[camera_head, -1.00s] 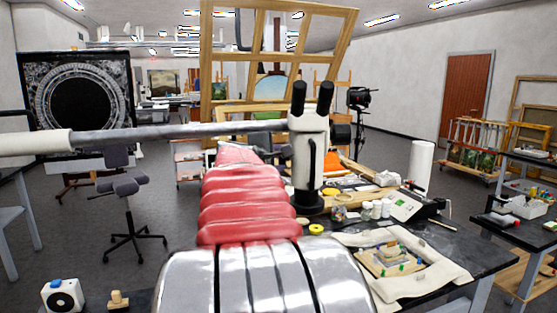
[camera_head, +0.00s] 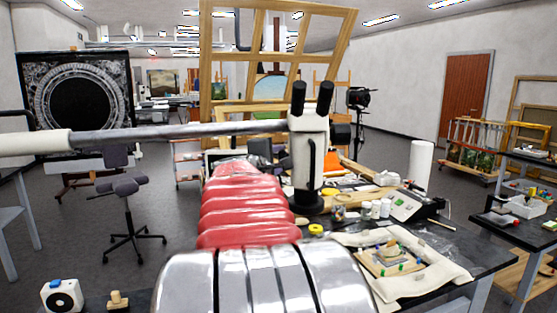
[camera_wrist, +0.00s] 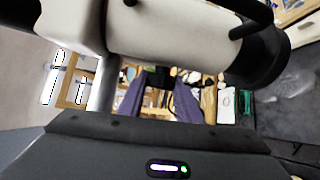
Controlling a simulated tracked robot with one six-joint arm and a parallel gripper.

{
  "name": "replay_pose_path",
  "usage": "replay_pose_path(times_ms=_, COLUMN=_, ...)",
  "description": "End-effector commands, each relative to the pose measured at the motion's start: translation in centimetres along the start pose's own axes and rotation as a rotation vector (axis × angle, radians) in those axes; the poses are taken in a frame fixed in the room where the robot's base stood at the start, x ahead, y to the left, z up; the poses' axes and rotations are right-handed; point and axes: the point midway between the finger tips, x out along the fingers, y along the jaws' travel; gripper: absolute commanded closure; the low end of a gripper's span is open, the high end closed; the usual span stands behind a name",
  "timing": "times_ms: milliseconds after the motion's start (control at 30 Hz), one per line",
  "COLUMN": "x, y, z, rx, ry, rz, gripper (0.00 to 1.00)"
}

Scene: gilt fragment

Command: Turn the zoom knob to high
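The microscope (camera_head: 308,150) has a white body with two black eyepieces and hangs from a long horizontal boom. A black knob (camera_head: 341,132) projects from its right side; I cannot tell any marking or setting on it. In the wrist view the white microscope body (camera_wrist: 180,35) fills the top, with a black round part (camera_wrist: 262,62) at its right end. In the head view my red-sleeved arm reaches left of the microscope, and the fingers are not clear.
The boom (camera_head: 180,132) crosses from the left at microscope height. Small jars (camera_head: 375,209), a white roll (camera_head: 421,163) and a padded cloth (camera_head: 415,280) with a wooden frame piece crowd the dark table to the right. A stool (camera_head: 128,205) stands on open floor at left.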

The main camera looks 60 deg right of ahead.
Motion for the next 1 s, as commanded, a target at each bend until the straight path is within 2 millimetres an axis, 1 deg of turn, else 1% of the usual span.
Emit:
replay_pose_path(times_ms=33, x=0.0, y=-0.3, z=-0.2, rx=-0.001, ry=0.003, rz=-0.004, gripper=0.66)
replay_pose_path(times_ms=233, x=0.0, y=-0.1, z=-0.1, rx=-0.001, ry=0.002, rz=-0.002, gripper=0.52)
replay_pose_path(times_ms=500, x=-0.1, y=-0.1, z=-0.1, rx=0.000, ry=0.002, rz=-0.001, gripper=0.51)
replay_pose_path(times_ms=633, x=-0.5, y=0.0, z=-0.1, rx=0.000, ry=0.002, rz=-0.001, gripper=0.51)
replay_pose_path(times_ms=767, x=-1.7, y=0.1, z=-0.1, rx=0.001, ry=0.002, rz=0.000, gripper=0.51)
replay_pose_path(times_ms=1000, x=-5.0, y=0.0, z=-0.2, rx=0.001, ry=0.004, rz=0.000, gripper=0.51)
